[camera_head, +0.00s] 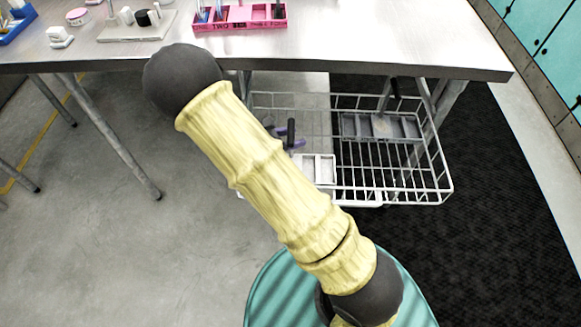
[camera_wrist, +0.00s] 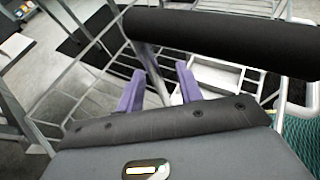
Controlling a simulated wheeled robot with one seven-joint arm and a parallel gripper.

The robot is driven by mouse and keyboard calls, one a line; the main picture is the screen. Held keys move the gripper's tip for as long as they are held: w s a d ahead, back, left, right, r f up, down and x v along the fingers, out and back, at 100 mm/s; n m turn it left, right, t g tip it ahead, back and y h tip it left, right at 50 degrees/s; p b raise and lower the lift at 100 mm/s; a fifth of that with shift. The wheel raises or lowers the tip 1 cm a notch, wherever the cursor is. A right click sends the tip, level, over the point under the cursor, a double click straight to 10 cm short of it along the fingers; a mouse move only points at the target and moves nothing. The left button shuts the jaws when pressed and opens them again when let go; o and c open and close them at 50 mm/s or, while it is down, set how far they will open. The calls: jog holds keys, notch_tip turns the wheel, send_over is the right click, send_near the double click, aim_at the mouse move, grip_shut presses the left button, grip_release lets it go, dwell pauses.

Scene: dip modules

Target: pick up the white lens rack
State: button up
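A white lens rack (camera_head: 318,170), a shallow tray with divided compartments, lies in the wire basket (camera_head: 447,175) below the table edge. My arm covers its left part in the head view. In the wrist view the white rack (camera_wrist: 216,74) is beyond and right of my fingers, partly cut off by a dark bar. My gripper (camera_wrist: 159,68) has two purple fingers spread apart with nothing between them. In the head view my gripper (camera_head: 291,138) is mostly hidden behind my arm, close to the rack's upper left. I see no contact with the rack.
A grey divided tray (camera_head: 381,128) lies farther back in the basket. The basket's wire walls surround both trays. The metal table (camera_head: 330,45) overhangs the back and carries a pink rack (camera_head: 240,17) and a beige board (camera_head: 137,26). The floor at left is open between table legs.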

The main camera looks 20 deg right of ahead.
jog(key=shift+x, duration=0.95)
jog(key=shift+a, duration=0.1)
jog(key=shift+w, duration=0.1)
jog(key=shift+c, duration=1.4)
grip_shut()
